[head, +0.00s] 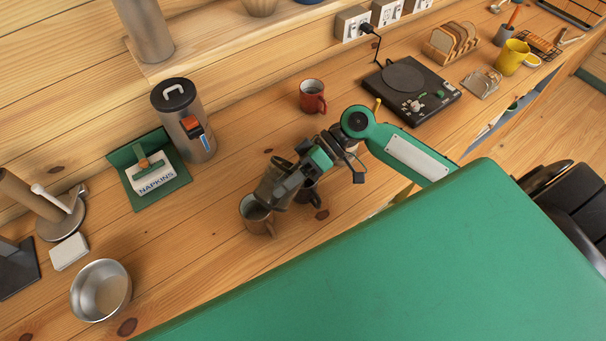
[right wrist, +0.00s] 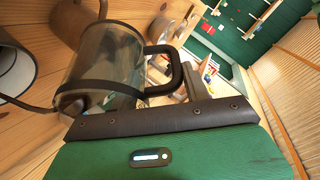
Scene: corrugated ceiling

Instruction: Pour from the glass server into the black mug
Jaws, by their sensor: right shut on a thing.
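The glass server (head: 271,183) has clear, dark-tinted walls, a dark band and a black handle. My right gripper (head: 301,171) is shut on its handle, and the handle shows in the right wrist view (right wrist: 174,72). The server looks tilted, beside the rim of a brown mug in the head view. A dark mug with a pale inside (right wrist: 14,68) shows at the left edge of the right wrist view. I cannot tell whether liquid is flowing. My left gripper is not in view.
The brown mug (head: 257,216) stands close to the server. A red mug (head: 312,96) and a black hotplate (head: 410,88) stand farther back. A napkin holder (head: 150,175), a steel canister (head: 183,121) and a metal bowl (head: 101,290) are to the left. Counter between is clear.

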